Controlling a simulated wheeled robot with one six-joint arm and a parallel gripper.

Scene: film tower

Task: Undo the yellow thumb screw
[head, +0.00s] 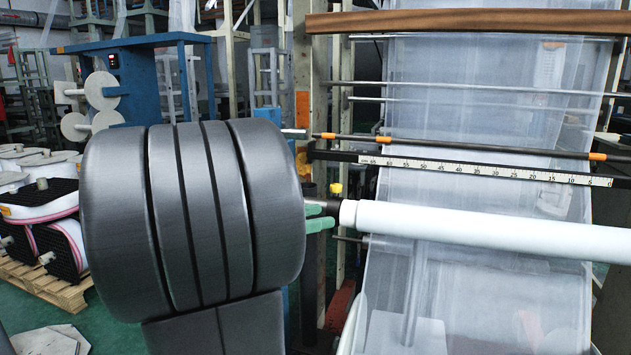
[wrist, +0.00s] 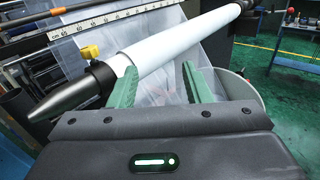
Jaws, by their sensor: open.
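The yellow thumb screw (head: 336,188) stands up from a black collar at the left end of the white roll (head: 480,230). In the wrist view the screw (wrist: 90,51) is up and left of my left finger, on the far side of the collar (wrist: 100,80). My gripper (head: 318,218) is close to the collar and lower than the screw in the head view. Its two green fingers (wrist: 161,80) are spread apart in the wrist view, with no object held between them. The screw is clear of both fingers. My arm hides part of the shaft in the head view.
A white ruler bar (head: 480,170) and a dark rod with orange bands (head: 460,145) run above the roll. Clear film (head: 480,110) hangs behind it. A grey tapered shaft end (wrist: 65,96) sticks out left of the collar.

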